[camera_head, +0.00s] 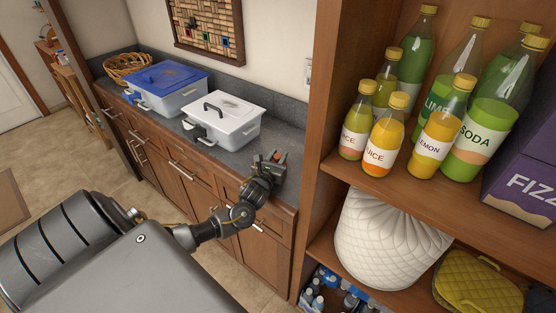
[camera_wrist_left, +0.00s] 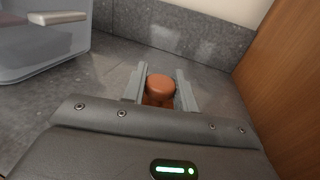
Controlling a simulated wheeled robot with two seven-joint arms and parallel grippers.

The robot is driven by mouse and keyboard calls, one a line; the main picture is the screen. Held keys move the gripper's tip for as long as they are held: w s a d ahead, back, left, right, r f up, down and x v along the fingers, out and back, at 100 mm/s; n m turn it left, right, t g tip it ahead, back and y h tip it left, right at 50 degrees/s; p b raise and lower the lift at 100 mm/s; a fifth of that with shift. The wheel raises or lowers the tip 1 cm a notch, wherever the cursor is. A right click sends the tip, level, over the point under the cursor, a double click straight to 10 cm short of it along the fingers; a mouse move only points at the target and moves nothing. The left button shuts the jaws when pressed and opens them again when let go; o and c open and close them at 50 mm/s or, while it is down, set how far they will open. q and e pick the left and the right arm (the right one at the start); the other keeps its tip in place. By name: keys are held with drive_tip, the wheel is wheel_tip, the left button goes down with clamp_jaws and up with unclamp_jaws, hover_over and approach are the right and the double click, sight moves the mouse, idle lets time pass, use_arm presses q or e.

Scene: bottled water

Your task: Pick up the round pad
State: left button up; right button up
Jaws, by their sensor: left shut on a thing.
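My left gripper (camera_head: 276,160) is over the grey counter beside the wooden shelf unit. It is shut on a small orange-brown rounded thing (camera_wrist_left: 160,87), which sits between the two grey fingers in the left wrist view. Its top is smooth and round; its lower part is partly hidden by the gripper. I cannot tell for sure whether this is the round pad. In the head view only a bit of orange shows at the fingertips. I cannot tell whether it touches the counter. My right gripper is not in view.
On the counter (camera_wrist_left: 115,60) stand a white-lidded box (camera_head: 222,118), a blue-lidded box (camera_head: 165,85) and a wicker basket (camera_head: 127,66). The shelf unit at right holds several bottles (camera_head: 385,135), a white ribbed object (camera_head: 385,240) and a yellow quilted item (camera_head: 478,285).

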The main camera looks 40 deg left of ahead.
use_arm(q)
wheel_tip(320, 180, up, 2)
drive_tip(key=shift+r+b, duration=0.15)
drive_tip(key=shift+b, duration=0.45)
drive_tip(key=s+d+r+b, duration=0.2)
drive_tip(key=s+d+r, duration=0.1)
drive_tip(key=s+r, duration=0.7)
drive_tip(key=s, duration=0.3)
drive_tip(key=shift+s, duration=0.4)
drive_tip(key=shift+d, duration=0.1)
